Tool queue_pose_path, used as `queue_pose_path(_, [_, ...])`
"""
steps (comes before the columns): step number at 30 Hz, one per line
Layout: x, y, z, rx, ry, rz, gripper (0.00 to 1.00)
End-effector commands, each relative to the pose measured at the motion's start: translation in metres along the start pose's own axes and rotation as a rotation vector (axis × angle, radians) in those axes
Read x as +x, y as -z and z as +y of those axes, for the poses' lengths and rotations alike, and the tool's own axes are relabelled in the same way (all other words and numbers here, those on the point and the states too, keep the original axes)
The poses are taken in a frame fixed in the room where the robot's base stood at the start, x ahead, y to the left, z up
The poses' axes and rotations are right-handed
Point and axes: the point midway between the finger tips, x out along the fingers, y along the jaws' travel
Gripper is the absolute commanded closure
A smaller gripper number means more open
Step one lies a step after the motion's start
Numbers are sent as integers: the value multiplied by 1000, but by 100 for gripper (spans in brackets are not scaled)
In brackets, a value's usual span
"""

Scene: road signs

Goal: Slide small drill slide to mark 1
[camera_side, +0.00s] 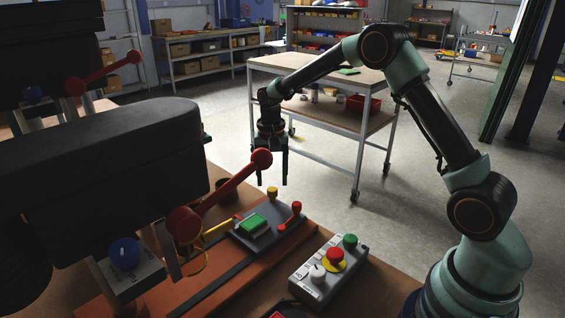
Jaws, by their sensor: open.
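A black drill press (110,185) fills the left, with a red lever handle (235,180) and a blue knob (124,253). Its orange base (215,285) has a dark strip along it. On the base sits a grey slide plate (247,241) with a green block (253,225) on top. A yellow knob (272,192) and red knobs (296,207) stand at its far and right edges. I cannot make out any numbered mark. My gripper (272,180) points down, open and empty, above and behind the slide, apparently touching nothing.
A grey control box (325,270) with red, green and white buttons stands right of the slide on the brown bench (385,285). The red lever reaches close to my gripper's left side. A wheeled cart (330,115) stands behind on the floor. Another drill's red handle (105,72) is upper left.

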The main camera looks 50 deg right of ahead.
Motion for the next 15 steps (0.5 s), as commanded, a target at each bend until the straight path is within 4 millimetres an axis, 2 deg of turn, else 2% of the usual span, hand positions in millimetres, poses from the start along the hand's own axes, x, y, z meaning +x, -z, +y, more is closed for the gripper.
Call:
queue_pose_path(1, [9,-1,0,0,-2,-2,33])
queue_pose_path(6, [26,0,0,0,-1,-1,33])
queue_pose_path(15, [33,0,0,-1,1,1,33])
